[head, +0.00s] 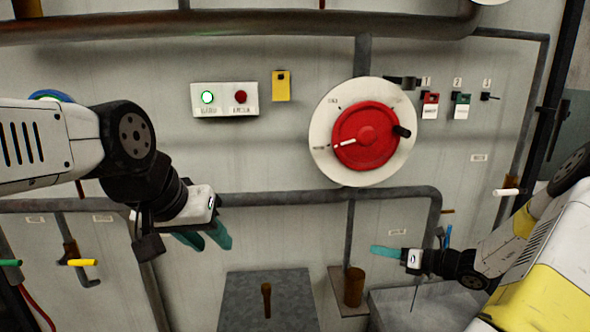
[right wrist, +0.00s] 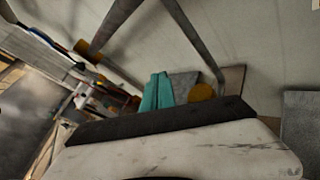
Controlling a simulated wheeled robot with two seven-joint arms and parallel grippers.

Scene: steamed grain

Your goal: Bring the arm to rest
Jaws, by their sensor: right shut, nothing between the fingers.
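My left gripper (head: 208,238) hangs at the left in the head view, with teal fingers pointing down and right in front of the wall. Its two fingers stand apart with a gap between them, and nothing shows in it. My right gripper (head: 386,251) is at the lower right, its teal fingers pointing left in front of the wall pipes. Its fingers also show in the right wrist view (right wrist: 157,92), close together and empty. Neither gripper visibly holds anything. The white and yellow right arm comes in from the right edge.
A red wheel (head: 366,137) on a white dial is on the wall. A button panel (head: 224,99) with a lit green button is left of it. A grey box (head: 267,302) with a brown lever stands below. Pipes (head: 330,197) run across the wall. Small coloured tags (head: 430,105) hang at right.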

